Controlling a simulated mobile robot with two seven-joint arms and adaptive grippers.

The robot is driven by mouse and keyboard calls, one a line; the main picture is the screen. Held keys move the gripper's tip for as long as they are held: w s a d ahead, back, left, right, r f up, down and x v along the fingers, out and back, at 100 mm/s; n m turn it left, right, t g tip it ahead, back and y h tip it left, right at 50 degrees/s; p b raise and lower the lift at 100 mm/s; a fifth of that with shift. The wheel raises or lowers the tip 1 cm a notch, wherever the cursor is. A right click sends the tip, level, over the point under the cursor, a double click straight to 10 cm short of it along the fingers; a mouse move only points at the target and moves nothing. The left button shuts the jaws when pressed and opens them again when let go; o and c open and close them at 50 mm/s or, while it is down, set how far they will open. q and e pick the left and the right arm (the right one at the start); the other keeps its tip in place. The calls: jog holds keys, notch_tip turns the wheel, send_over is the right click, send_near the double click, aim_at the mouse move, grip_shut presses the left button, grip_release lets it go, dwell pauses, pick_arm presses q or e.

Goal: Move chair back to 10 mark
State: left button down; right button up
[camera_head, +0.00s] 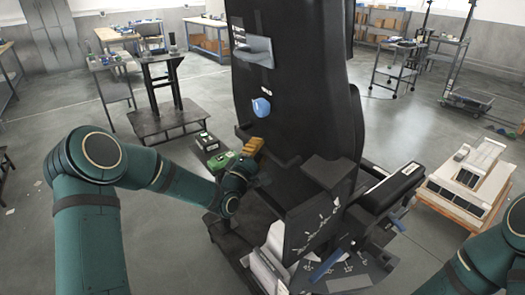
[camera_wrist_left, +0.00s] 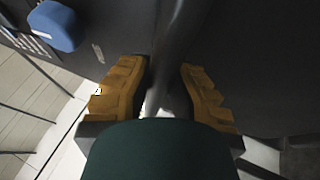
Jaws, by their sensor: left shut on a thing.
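The chair (camera_head: 290,75) is a tall black seat unit with a high back, in the middle of the head view. A blue pad (camera_head: 262,107) sits on its back and also shows in the left wrist view (camera_wrist_left: 54,25). My left gripper (camera_head: 253,146), with yellow fingers, is at the left side of the chair, low on the back. In the left wrist view its fingers (camera_wrist_left: 165,92) are on either side of a dark round bar (camera_wrist_left: 178,45) and shut on it. My right gripper is out of view. I cannot make out a 10 mark.
A small box with green parts (camera_head: 208,142) lies by my left gripper. A dark stand (camera_head: 165,95) is at the left, a wheeled cart (camera_head: 397,68) at the back right. Open floor lies at the left.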

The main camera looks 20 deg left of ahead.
pick_arm(q)
jog(key=shift+n+t, duration=0.5)
jog(key=shift+t, duration=0.2)
jog(key=s+a+f+b, duration=0.1)
jog(key=b, duration=0.1)
jog(key=s+a+f+b, duration=0.1)
jog(key=s+a+b, duration=0.1)
jog(key=shift+s+f+b, duration=0.25)
jog(key=shift+f+b, duration=0.05)
jog(key=shift+f, duration=0.05)
jog(key=c, duration=0.8)
grip_release()
jog(key=shift+c, duration=0.2)
jog(key=shift+d, duration=0.1)
jog(key=v, duration=1.2)
jog(key=shift+r, duration=0.1)
